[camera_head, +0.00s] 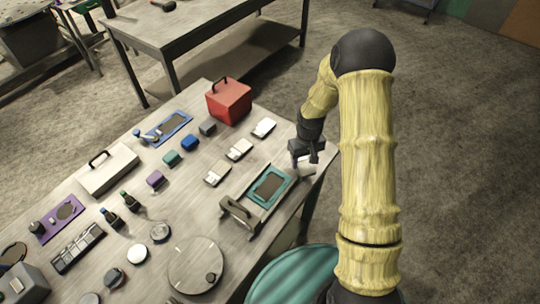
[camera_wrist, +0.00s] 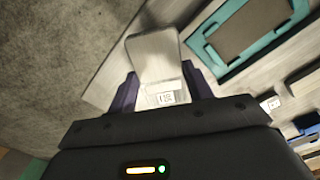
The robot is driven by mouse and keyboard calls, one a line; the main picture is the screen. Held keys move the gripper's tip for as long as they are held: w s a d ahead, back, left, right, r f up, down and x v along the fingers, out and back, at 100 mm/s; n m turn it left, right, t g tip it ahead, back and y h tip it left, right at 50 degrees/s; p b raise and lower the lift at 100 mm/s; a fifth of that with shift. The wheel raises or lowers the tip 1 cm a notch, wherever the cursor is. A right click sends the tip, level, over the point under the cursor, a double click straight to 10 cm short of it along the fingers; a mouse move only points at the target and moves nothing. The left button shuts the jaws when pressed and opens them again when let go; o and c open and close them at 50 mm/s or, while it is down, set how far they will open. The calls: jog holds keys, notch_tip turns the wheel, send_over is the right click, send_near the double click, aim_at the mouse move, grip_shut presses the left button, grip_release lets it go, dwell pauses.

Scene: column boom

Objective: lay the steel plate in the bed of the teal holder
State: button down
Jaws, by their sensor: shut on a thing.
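The teal holder (camera_head: 283,194) lies near the right edge of the table, with a dark, empty-looking recessed bed. It also shows at the upper right of the wrist view (camera_wrist: 265,45). My gripper (camera_head: 303,157) is beside the holder, toward the table's right corner. In the wrist view my gripper (camera_wrist: 160,92) is shut on the steel plate (camera_wrist: 153,55), a pale flat piece with a small printed label near the fingers. The plate sticks out ahead of the fingers and is apart from the holder in that picture. In the head view the plate is partly hidden by my gripper.
Behind the holder are pale blocks (camera_head: 240,150) and a red box (camera_head: 228,104). A blue holder (camera_head: 184,118) and a purple one (camera_head: 45,233) lie farther left. A round lidded tin (camera_head: 190,262) stands in front. Bare table lies between these things.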

jog(key=s+a+r+n+p, duration=0.2)
jog(key=a+r+n+p, duration=0.3)
jog(key=n, duration=0.6)
notch_tip(320, 180, up, 4)
jog(key=n+p, duration=0.3)
jog(key=n, duration=1.1)
send_over(270, 186)
jog(key=shift+a+r, duration=0.1)
jog(key=shift+r, duration=0.05)
jog(key=shift+f+b, duration=4.45)
jog(key=shift+f, duration=1.8)
jog(key=shift+f, duration=0.15)
